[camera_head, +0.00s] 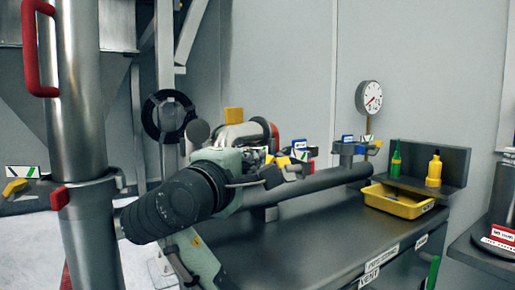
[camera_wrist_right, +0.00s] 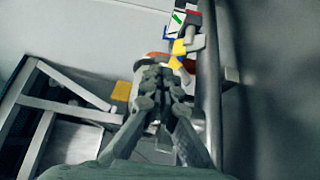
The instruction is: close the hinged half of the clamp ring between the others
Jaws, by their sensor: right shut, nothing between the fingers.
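My right gripper (camera_head: 274,176) is in front of the pipe fittings at the middle of the head view. In the right wrist view its fingers (camera_wrist_right: 162,78) are together with nothing between them. Just beyond them is a silver and orange rounded fitting (camera_head: 245,131), partly hidden by my wrist. A clamp with blue, yellow and red parts (camera_head: 301,152) is close to the fingertips. I cannot tell whether they touch it or how its hinged half stands. Another clamp with a blue tag (camera_head: 348,148) is farther right along the pipe. My left gripper is not in view.
A thick dark horizontal pipe (camera_head: 325,180) runs above the dark bench (camera_head: 330,228). A yellow tray (camera_head: 398,202), a green bottle (camera_head: 396,160) and a yellow bottle (camera_head: 434,170) are at right. A round gauge (camera_head: 368,97) stands behind. A steel column (camera_head: 80,130) is at left.

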